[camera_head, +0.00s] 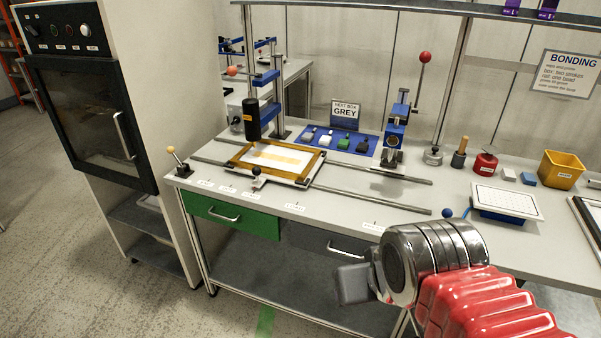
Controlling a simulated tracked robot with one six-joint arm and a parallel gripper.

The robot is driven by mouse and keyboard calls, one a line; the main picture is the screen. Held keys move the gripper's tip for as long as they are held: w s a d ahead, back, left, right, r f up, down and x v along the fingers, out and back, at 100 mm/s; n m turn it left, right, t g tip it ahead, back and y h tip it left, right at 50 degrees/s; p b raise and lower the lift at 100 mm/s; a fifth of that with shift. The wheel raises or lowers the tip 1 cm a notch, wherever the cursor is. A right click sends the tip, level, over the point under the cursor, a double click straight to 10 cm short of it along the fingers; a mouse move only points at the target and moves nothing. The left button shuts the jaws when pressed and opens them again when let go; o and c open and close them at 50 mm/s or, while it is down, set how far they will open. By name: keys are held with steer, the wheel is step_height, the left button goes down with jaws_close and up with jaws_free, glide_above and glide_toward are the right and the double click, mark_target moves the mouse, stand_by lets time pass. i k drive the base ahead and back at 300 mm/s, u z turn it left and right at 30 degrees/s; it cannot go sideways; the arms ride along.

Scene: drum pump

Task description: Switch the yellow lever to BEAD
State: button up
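A small lever with a yellow knob (171,150) stands at the bench's front left corner, above the green drawer. Its stem leans up and to the left from a small base. I cannot read a BEAD marking beside it; the small labels on the front edge are too small to read. My gripper (353,284) is at the lower middle, in front of the bench and well to the right of the lever. It appears as a dark grey block beyond my wrist, and its fingers cannot be made out. Nothing is seen held in it.
A framed board (276,161) on rails lies right of the lever, with a black cylinder (251,119) above it. A white-knobbed lever (258,178) stands at the frame's front. An oven cabinet (90,120) stands left. The floor before the green drawer (232,214) is clear.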

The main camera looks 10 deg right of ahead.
mark_target(171, 149)
steer(key=k, duration=1.35)
steer(key=u, duration=0.55)
steer(key=i, duration=0.8)
steer(key=u, duration=1.15)
steer(key=i, duration=1.4)
steer(key=u, duration=0.15)
